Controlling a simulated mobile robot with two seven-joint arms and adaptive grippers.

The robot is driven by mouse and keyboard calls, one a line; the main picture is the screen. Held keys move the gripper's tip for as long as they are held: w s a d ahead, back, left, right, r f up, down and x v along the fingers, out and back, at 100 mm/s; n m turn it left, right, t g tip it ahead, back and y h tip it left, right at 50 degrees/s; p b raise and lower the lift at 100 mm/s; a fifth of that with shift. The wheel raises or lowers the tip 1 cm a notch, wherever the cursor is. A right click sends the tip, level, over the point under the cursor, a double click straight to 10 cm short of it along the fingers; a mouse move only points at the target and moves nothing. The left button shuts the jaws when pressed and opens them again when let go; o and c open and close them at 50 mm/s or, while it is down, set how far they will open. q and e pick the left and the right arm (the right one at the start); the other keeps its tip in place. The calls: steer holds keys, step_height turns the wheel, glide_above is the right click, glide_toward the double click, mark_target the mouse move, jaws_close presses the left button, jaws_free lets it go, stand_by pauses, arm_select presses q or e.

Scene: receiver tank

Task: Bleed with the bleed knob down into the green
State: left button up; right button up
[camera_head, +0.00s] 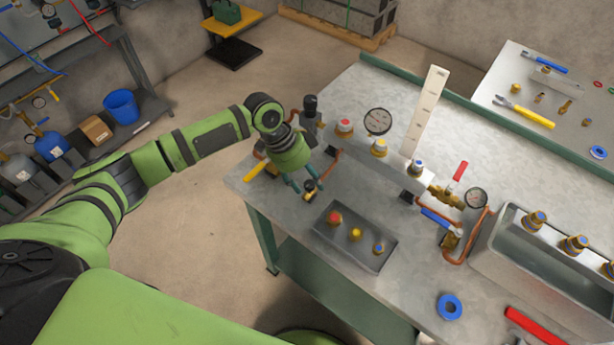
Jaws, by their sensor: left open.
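My left gripper (306,182) hangs at the near left end of the metal bench, pointing down, its two teal fingers apart. A small dark knob with brass (309,192) shows by the fingertips; whether the fingers touch it I cannot tell, nor whether it is the bleed knob. A round gauge (378,121) stands behind the row of fittings, and a second gauge (476,198) sits farther right. Their needles and any green band are too small to read. My left wrist hides part of the pipework. My right gripper is not in view.
A grey tray (324,236) with red, yellow and blue caps lies close in front of the gripper. A yellow lever (254,172) is at the left. A white upright scale (427,110), a red-handled valve (460,171) and a metal bin (492,240) stand to the right.

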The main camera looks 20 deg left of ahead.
arm_select(q)
steer(key=v, duration=1.2)
steer(key=shift+d, duration=0.1)
